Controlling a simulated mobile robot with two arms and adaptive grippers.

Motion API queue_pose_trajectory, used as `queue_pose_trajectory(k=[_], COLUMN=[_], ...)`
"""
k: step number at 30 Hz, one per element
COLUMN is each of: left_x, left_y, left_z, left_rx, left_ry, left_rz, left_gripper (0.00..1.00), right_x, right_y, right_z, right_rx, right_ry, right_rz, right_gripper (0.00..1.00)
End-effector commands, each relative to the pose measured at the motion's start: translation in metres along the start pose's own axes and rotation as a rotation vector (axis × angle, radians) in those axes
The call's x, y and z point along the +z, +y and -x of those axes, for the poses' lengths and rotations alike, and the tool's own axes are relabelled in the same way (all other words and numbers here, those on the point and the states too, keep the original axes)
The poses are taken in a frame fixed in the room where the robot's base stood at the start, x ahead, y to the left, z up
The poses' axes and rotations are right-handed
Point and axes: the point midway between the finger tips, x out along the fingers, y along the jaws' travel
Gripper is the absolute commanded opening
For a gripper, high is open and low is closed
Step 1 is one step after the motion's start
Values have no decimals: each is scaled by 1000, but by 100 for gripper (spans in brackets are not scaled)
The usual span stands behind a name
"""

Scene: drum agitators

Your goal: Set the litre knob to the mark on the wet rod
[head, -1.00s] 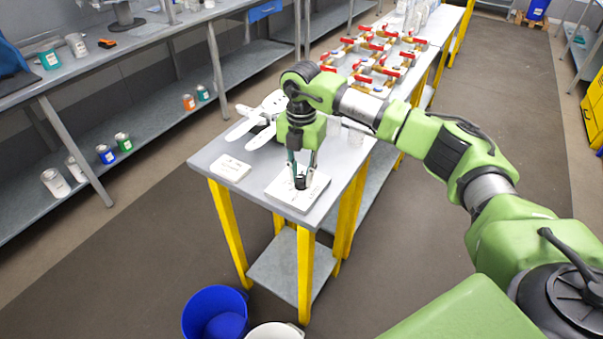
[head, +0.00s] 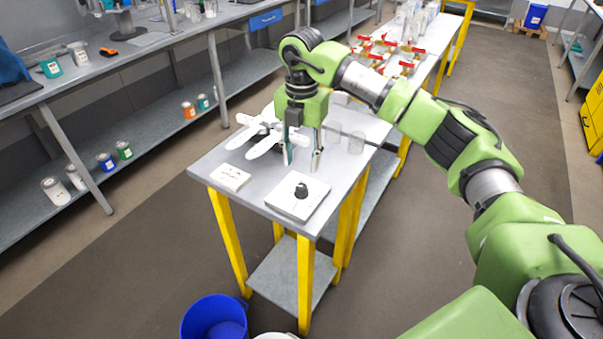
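The litre knob, a black knob (head: 301,190), stands on a white square plate (head: 290,207) near the front right of the grey table. The marks on the plate are too small to read. My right gripper (head: 302,166) is open and empty above the table, behind the knob and apart from it. White paddle-like parts (head: 262,146) lie on the table left of and behind the gripper. I cannot make out a wet rod with a mark for certain. My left gripper is not in view.
A small white box (head: 230,177) lies at the table's left front. Clear beakers (head: 356,142) stand behind my gripper. Red-handled valves (head: 400,60) are farther back. A blue bucket (head: 215,318) stands on the floor in front.

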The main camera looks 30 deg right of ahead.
Motion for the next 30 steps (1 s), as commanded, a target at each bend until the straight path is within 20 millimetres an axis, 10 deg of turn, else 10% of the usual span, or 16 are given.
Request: queue_pose_trajectory(k=[9, 30], left_x=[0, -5], left_y=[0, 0], left_z=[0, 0], left_rx=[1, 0], left_ry=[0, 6], left_rz=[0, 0], left_gripper=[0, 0], right_x=[0, 0], right_y=[0, 0], right_z=[37, 38], right_rx=[0, -1], right_ry=[-1, 0], right_rz=[0, 0], right_gripper=[38, 38])
